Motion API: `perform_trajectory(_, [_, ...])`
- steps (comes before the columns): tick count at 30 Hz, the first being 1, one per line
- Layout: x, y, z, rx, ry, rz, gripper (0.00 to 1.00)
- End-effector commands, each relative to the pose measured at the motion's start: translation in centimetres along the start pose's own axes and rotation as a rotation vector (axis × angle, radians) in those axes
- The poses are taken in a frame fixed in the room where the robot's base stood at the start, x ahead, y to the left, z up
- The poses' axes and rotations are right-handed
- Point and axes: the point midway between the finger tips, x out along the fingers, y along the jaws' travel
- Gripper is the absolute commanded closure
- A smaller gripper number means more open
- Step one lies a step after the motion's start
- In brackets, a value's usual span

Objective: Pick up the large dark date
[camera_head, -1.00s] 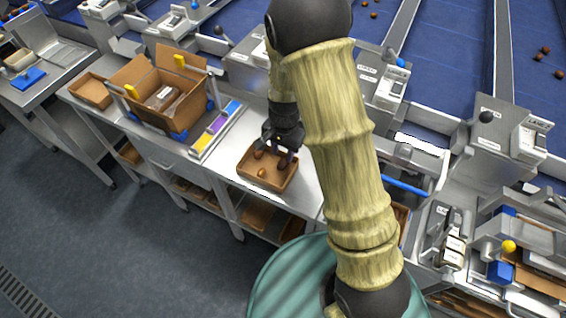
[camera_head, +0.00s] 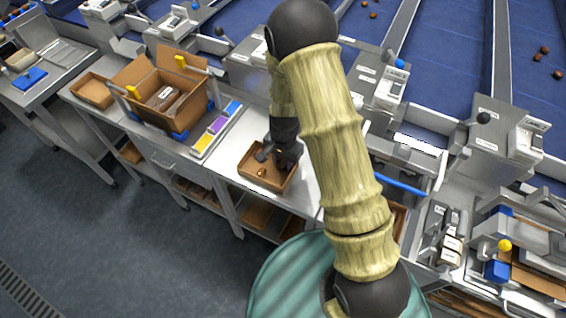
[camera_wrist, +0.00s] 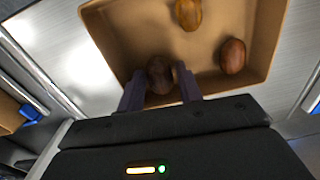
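The large dark date (camera_wrist: 159,75) lies near the edge of a brown tray (camera_wrist: 105,35) in the wrist view. My gripper (camera_wrist: 160,80) is lowered to it, with one finger on each side. The fingers look open, with a narrow gap showing beside the date; no firm hold shows. An amber date (camera_wrist: 188,13) and a reddish-brown date (camera_wrist: 232,56) also lie in the tray, apart from the fingers. In the head view my gripper (camera_head: 274,158) reaches into the tray (camera_head: 262,184) and hides the dark date.
A cardboard box (camera_head: 145,107) with a packet inside stands left of the tray. A strip of yellow, purple and blue blocks (camera_head: 217,125) lies between them. An empty brown tray (camera_head: 92,91) is farther left. Blue conveyor belts (camera_head: 440,50) with scattered dates run behind.

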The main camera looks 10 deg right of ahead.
Motion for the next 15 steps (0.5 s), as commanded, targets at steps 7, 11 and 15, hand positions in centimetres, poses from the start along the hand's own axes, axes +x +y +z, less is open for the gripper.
perform_trajectory(7, [-0.02, 0.01, 0.00, 0.000, 0.000, 0.000, 0.65])
perform_trajectory(11, [-0.03, 0.01, 0.00, 0.000, 0.000, 0.000, 0.82])
perform_trajectory(15, [-0.03, 0.01, -0.01, 0.000, 0.000, 0.000, 0.82])
